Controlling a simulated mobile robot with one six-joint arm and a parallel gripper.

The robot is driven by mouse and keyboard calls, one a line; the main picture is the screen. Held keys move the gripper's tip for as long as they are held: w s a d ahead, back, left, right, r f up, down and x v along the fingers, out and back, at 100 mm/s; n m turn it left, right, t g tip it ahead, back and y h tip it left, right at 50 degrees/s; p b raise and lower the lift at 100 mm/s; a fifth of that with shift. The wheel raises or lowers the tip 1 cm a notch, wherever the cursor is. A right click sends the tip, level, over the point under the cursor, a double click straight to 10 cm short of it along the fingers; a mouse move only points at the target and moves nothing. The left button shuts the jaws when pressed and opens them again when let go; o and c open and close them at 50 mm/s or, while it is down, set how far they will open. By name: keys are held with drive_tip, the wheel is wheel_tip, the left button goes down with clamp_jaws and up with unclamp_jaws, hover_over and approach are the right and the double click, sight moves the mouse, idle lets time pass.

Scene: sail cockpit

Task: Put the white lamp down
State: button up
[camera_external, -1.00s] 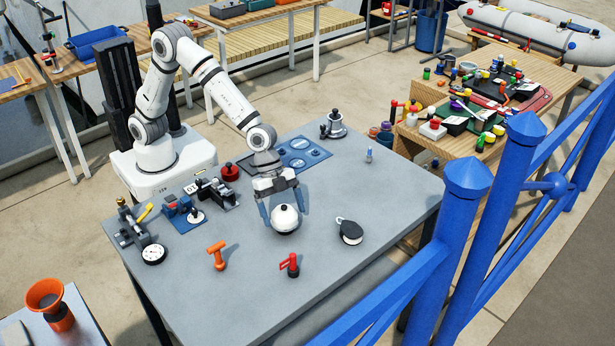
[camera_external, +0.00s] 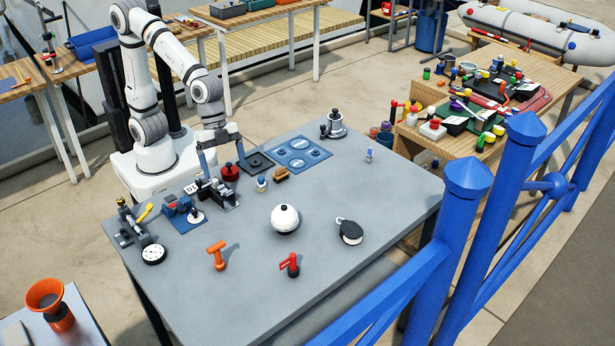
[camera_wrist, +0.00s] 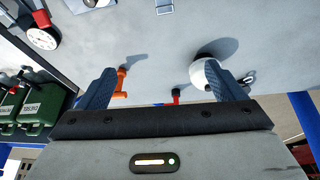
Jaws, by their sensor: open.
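The white lamp (camera_external: 284,219) is a round white globe with a dark knob on top. It stands on the grey table, near the middle, with clear table around it. It also shows in the wrist view (camera_wrist: 205,75), partly behind one finger. My gripper (camera_external: 220,153) is open and empty, back over the rear left part of the table, close to my base and apart from the lamp. Its two blue fingers (camera_wrist: 168,90) show spread in the wrist view with nothing held between them.
An orange fitting (camera_external: 217,255), a red-handled valve (camera_external: 290,265) and a black and white pulley block (camera_external: 350,232) stand around the lamp. A black winch device (camera_external: 212,192) and a red knob (camera_external: 230,171) are near my gripper. A blue panel (camera_external: 301,153) lies behind. The right table side is mostly clear.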

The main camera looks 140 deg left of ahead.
drive_tip(key=s+d+f+g, duration=0.1)
drive_tip(key=s+d, duration=0.1)
drive_tip(key=s, duration=0.7)
drive_tip(key=s+d+n+g+y, duration=0.1)
drive_tip(key=s+d, duration=0.1)
drive_tip(key=s, duration=0.8)
drive_tip(key=shift+s+d+f, duration=0.25)
drive_tip(key=shift+f, duration=0.1)
